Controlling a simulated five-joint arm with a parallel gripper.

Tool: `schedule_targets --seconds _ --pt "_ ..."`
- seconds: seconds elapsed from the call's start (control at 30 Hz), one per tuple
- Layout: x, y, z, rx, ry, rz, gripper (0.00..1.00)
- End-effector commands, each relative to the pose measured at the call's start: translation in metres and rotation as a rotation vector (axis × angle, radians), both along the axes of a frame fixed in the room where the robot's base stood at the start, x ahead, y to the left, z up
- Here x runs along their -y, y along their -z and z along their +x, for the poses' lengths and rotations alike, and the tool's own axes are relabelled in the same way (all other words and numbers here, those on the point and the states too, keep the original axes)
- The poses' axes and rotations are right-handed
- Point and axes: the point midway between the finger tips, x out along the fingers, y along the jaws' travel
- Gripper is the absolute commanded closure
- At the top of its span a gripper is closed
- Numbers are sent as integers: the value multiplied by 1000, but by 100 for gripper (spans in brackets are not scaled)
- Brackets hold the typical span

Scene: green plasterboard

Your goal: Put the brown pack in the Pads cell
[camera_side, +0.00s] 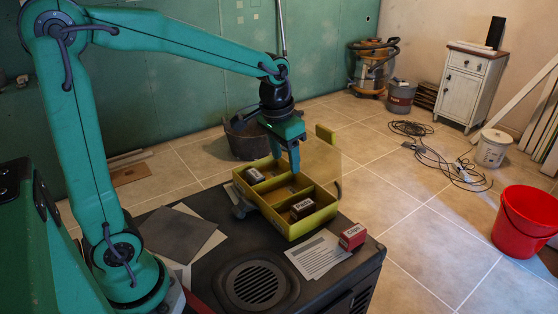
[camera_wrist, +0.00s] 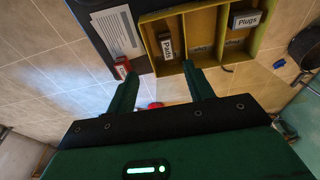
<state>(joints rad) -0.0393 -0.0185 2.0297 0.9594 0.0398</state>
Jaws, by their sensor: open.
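The brown pack (camera_side: 302,208), with a white "Pads" label, sits in the near end cell of the yellow divided box (camera_side: 292,232). It also shows in the wrist view (camera_wrist: 166,47), inside the left cell. A "Plugs" pack (camera_side: 254,176) lies in the far end cell. The middle cell (camera_wrist: 203,30) holds no pack.
A red "Clips" pack (camera_side: 352,236) stands on the dark bench top (camera_side: 215,288) right of the box, beside a printed sheet (camera_side: 318,255). A see-through panel (camera_side: 322,162) rises behind the box's right side. A grey plate (camera_side: 178,234) lies at the left.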

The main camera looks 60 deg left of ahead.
Motion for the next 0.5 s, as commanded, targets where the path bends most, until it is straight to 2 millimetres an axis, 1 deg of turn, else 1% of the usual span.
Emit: schedule_targets --seconds 0.03,0.2,0.33,0.5 --pt "1 -8 -10 23 1 0 48" --pt "5 -25 -41 86 0 1 48" --pt "8 -34 -65 135 1 0 48" --pt "11 -40 -96 196 0 -1 48"
